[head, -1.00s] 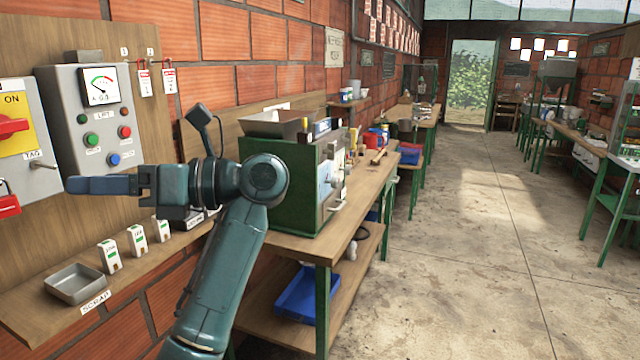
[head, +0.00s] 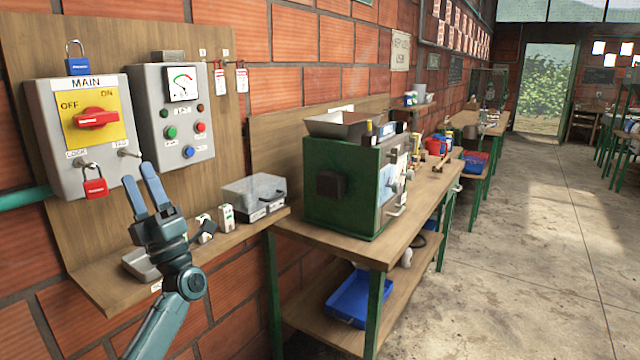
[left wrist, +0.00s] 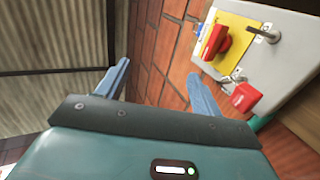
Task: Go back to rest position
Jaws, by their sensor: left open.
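My left gripper (head: 145,190) is raised in front of the wooden wall panel, with its two blue fingers apart and nothing between them. In the head view it points up, just below and right of the grey MAIN switch box (head: 45,120). Its fingers also show apart in the left wrist view (left wrist: 158,92), with the MAIN box's red rotary handle (left wrist: 215,41) to the right. A red padlock (head: 95,187) hangs on the MAIN box's front; it also shows in the wrist view (left wrist: 246,97). My right gripper is not in view.
A grey control box (head: 150,135) with a gauge and buttons is beside the MAIN box. A wooden shelf (head: 110,285) below holds a metal tray, small labelled blocks and a clear-lidded box. A green machine (head: 340,190) stands on a workbench. The concrete floor (head: 520,260) at right is clear.

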